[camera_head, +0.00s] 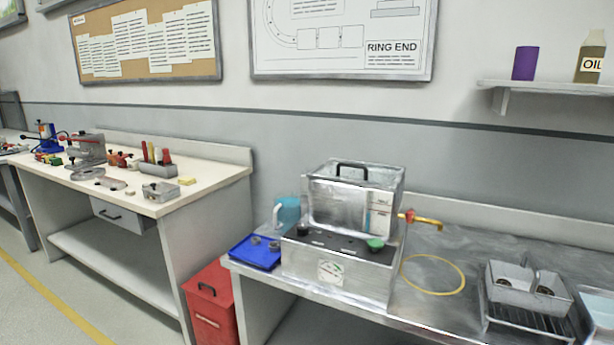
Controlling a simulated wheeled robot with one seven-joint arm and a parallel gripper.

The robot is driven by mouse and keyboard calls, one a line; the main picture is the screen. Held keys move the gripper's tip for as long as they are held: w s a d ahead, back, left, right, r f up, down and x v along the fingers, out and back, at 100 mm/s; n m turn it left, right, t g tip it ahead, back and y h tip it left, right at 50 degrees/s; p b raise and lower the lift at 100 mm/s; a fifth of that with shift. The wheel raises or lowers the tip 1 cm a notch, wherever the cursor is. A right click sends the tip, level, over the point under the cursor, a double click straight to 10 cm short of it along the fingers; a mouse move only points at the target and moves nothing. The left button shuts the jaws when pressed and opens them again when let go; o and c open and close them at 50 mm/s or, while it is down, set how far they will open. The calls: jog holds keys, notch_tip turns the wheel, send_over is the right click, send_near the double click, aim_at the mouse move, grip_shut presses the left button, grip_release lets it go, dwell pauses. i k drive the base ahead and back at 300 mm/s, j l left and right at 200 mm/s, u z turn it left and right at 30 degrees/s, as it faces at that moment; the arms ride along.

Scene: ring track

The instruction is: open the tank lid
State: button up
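The tank (336,204) is a shiny metal box on the right-hand steel bench, in the head view. Its lid (382,177) is on top, with a black bar handle (351,165) near the front edge. The lid looks shut, but this is small to judge. A wider metal control box (336,276) with a dark top panel, a green knob (375,244) and a round gauge (331,272) is at the tank's front. A brass tap (420,219) sticks out at the right. My gripper is not in view.
Left of the tank are a blue tray (255,252) with small rings and a light-blue jug (287,213). Right of it lie a yellow ring (433,274) and a metal tray (527,288). A red bin (211,305) stands between the benches. Bare floor shows at lower left.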

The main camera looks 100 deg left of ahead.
aim_at(359, 166)
jog(key=u, duration=3.6)
